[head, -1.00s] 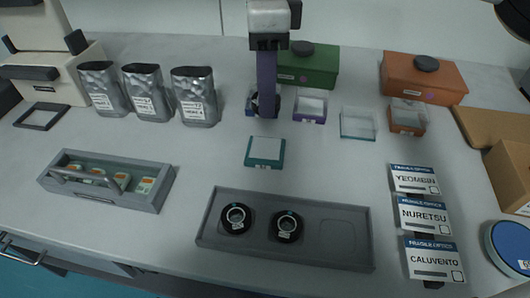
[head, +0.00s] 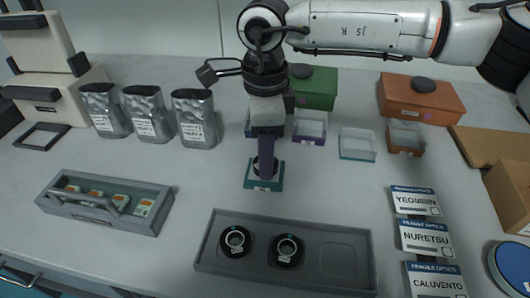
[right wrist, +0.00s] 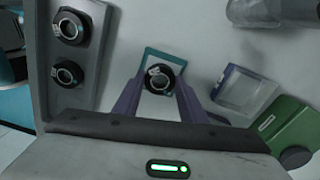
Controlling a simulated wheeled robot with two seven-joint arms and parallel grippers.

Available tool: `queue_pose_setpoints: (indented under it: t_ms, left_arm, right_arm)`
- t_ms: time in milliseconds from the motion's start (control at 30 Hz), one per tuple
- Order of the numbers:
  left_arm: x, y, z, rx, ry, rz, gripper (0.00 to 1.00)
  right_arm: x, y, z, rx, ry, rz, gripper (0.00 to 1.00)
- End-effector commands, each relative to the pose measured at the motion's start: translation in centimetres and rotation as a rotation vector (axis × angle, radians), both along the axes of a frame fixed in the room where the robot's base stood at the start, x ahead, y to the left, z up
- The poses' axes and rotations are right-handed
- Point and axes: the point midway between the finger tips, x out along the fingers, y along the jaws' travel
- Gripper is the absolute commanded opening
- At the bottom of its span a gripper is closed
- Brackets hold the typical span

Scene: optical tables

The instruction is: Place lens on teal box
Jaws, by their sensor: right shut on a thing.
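My right gripper (head: 265,172) is shut on a black ringed lens (head: 263,167) at the teal box (head: 264,184). The right wrist view shows the lens (right wrist: 160,78) between the two purple fingertips, over the teal box (right wrist: 165,55), whose teal rim shows around it. I cannot tell whether the lens touches the box. Two more lenses, the left one (head: 235,241) and the right one (head: 286,250), sit in the grey tray (head: 345,232); the tray's right recess is empty. My left gripper is not in view.
Behind stand a purple box (head: 310,128), a clear teal-edged box (head: 357,145), an orange box (head: 406,138) and a green case (head: 315,90). Silver pouches (head: 194,118) stand at the back left. A grey slide carrier (head: 105,203) is at left, label cards (head: 424,237) at right.

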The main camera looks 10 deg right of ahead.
Motion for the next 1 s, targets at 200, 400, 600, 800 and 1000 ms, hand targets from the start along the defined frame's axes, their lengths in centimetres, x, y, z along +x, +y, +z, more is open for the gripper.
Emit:
queue_pose_setpoints:
  t_ms: [200,400,600,800,1000]
  left_arm:
    - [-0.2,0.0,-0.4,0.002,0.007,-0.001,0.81]
    - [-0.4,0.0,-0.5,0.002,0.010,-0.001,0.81]
    - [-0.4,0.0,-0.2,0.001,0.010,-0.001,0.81]
    - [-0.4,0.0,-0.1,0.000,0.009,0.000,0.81]
    - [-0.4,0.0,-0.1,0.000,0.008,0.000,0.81]
  right_arm:
    - [0.0,0.0,-0.2,0.000,0.000,0.000,0.56]
    - [0.0,0.0,-0.2,0.000,0.000,0.000,0.56]
    - [0.1,0.0,0.5,0.001,-0.002,0.000,0.56]
    - [0.1,0.1,4.0,0.002,-0.004,0.000,0.56]
    - [0.1,0.1,8.4,0.001,-0.004,-0.001,0.56]
